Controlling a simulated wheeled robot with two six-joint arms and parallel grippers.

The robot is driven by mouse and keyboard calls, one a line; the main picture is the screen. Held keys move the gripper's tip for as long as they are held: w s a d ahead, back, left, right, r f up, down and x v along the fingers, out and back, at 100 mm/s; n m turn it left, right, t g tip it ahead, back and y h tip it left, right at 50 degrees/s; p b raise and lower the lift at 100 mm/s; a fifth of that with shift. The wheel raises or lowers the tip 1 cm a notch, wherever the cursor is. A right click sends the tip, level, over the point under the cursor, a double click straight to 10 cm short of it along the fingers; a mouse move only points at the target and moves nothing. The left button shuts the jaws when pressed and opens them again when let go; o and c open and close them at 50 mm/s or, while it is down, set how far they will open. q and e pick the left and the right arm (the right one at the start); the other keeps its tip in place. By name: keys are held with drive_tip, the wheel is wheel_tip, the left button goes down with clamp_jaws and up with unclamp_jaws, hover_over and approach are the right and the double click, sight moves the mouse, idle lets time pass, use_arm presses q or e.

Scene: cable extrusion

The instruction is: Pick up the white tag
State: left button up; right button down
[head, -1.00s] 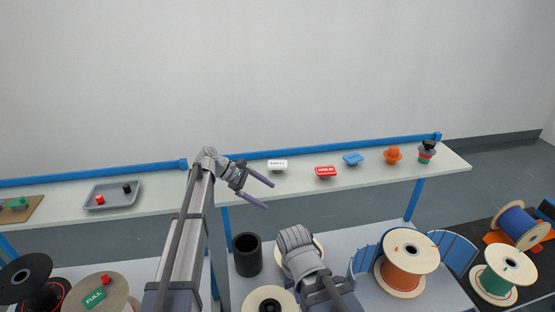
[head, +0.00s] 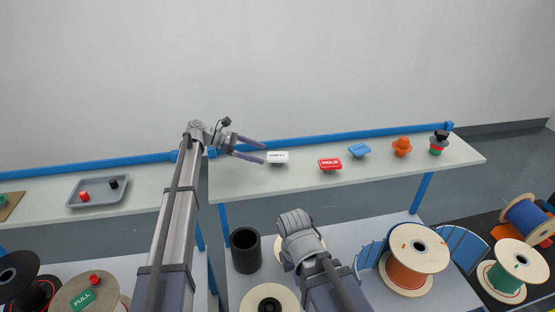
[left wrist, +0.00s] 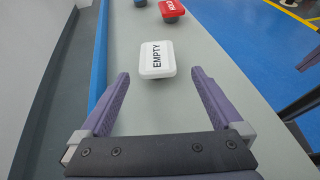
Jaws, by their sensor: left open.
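The white tag (head: 278,157) with dark lettering stands on the pale shelf (head: 235,181) in the head view. In the left wrist view the white tag (left wrist: 158,59) reads "EMPTY" and lies just beyond the fingertips, roughly between their lines. My left gripper (head: 264,151) is open and empty, just left of the tag; its two purple fingers also show in the left wrist view (left wrist: 160,75). It does not touch the tag. My right arm comes up from the bottom middle of the head view; its gripper is not visible.
A red "HOLD" tag (head: 330,164) stands right of the white tag, then a blue piece (head: 359,150), an orange piece (head: 402,146) and a stacked black, red and green piece (head: 439,143). A grey tray (head: 98,191) sits left. Cable spools stand below.

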sight(273, 156)
use_arm(q)
drive_tip(key=shift+w+f, duration=0.1)
drive_tip(key=shift+d+f, duration=0.15)
drive_tip(key=shift+d, duration=0.15)
drive_tip(key=shift+b+x, duration=1.4)
drive_tip(key=shift+x, duration=2.2)
drive_tip(key=shift+w+r, duration=0.1)
drive_tip(key=shift+r, duration=0.15)
drive_tip(key=c, duration=1.4)
drive_tip(key=shift+o, duration=0.2)
drive_tip(key=shift+r, duration=0.1)
